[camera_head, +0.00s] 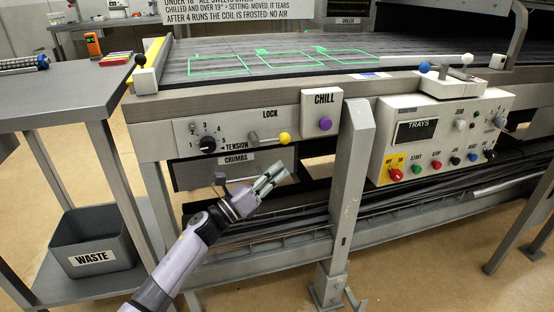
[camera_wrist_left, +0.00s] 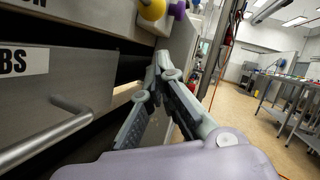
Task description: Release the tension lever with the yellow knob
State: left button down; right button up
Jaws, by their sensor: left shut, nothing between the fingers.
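The tension lever's yellow knob (camera_head: 285,138) sits at the end of a short grey lever on the panel marked LOCK and TENSION (camera_head: 235,134). In the head view the lever points right. The yellow knob also shows at the top of the left wrist view (camera_wrist_left: 152,9). My left gripper (camera_head: 277,172) is below the knob, in front of the CRUMBS drawer, apart from the knob. Its fingers are shut and empty, and they show in the left wrist view (camera_wrist_left: 160,62). My right gripper is not in view.
A purple CHILL knob (camera_head: 325,123) is right of the lever. A grey leg post (camera_head: 347,200) stands right of my gripper. The CRUMBS drawer (camera_head: 222,168) has a bar handle (camera_wrist_left: 55,135). A TRAYS control box (camera_head: 440,135) is farther right. A WASTE bin (camera_head: 93,242) stands at left.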

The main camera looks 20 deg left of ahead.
pick_arm(q)
jog(key=w+r, duration=0.2)
jog(key=r, duration=0.1)
jog(key=shift+a, duration=0.15)
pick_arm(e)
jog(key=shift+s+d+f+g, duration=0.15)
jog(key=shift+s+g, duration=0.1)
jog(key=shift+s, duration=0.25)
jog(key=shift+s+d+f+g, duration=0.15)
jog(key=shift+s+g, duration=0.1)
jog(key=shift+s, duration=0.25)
